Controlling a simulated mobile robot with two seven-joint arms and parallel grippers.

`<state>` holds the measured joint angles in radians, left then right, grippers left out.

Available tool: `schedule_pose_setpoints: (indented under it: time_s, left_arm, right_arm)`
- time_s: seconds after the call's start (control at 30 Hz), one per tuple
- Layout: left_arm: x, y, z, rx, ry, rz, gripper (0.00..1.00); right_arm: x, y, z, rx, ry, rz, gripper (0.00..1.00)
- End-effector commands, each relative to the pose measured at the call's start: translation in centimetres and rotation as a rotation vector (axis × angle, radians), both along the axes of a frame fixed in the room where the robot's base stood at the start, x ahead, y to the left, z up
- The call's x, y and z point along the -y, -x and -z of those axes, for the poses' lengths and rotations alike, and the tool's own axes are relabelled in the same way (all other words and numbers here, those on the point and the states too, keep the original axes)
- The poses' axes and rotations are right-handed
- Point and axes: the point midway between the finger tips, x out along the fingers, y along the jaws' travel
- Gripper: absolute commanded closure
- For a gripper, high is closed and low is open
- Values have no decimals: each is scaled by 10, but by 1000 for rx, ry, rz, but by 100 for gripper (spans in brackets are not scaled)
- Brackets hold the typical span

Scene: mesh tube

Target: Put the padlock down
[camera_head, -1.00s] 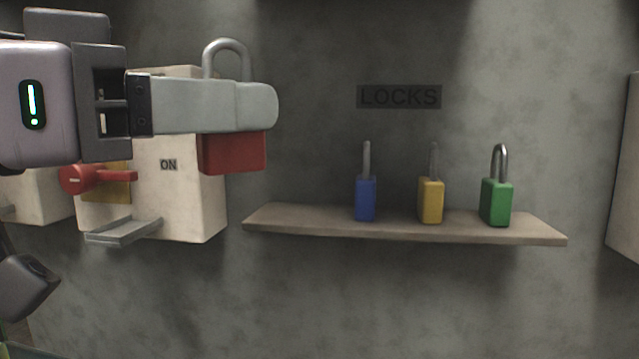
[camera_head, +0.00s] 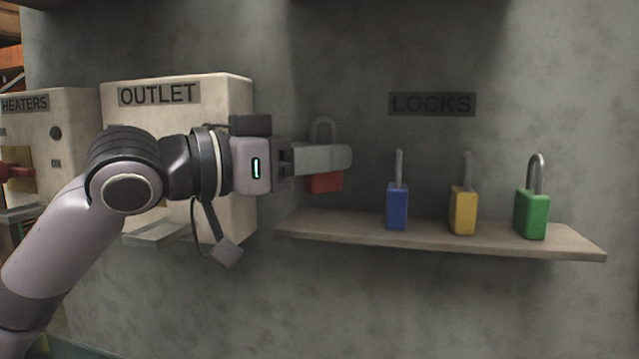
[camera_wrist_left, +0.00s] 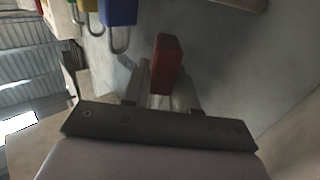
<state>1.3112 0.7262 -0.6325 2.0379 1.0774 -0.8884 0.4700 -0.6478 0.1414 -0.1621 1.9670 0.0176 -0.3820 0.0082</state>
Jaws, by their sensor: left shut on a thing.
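A red padlock (camera_head: 325,182) with a grey shackle is held in my left gripper (camera_head: 335,158), in front of the wall. It hangs upright, body below the fingers and shackle above, over the left end of the shelf (camera_head: 330,226). A small gap seems to show between its base and the shelf. In the left wrist view the red body (camera_wrist_left: 167,62) sits between the two fingers (camera_wrist_left: 165,85). The near finger hides the padlock's middle in the head view. My right gripper is in neither view.
A blue padlock (camera_head: 397,206), a yellow padlock (camera_head: 463,211) and a green padlock (camera_head: 531,214) stand on the shelf to the right. The shelf's left part is bare. An OUTLET box (camera_head: 180,92) is on the left; a LOCKS label (camera_head: 432,104) is above the shelf.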

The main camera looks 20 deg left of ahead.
Motion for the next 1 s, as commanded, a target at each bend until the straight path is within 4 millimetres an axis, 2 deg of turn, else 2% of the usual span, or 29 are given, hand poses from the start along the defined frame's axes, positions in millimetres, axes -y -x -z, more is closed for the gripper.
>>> schedule_pose_setpoints:
  time_s: [0.1, 0.17, 0.6, 0.63, 0.7, 1.0]
  left_arm:
    - [0, 0, 22, -5, -1, 0, 100]
    - [0, -1, 29, -4, -1, -1, 100]
    - [0, -3, 35, -1, 0, 1, 100]
    - [0, -3, 35, -2, -1, 1, 63]
    - [0, -4, 34, -2, -1, 1, 47]
    - [0, -3, 33, -1, 0, 0, 47]
  right_arm:
    - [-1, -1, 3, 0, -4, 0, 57]
    - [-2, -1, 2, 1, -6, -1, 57]
    - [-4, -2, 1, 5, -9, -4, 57]
    - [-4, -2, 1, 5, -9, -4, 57]
    - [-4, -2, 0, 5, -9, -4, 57]
    - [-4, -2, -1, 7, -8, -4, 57]
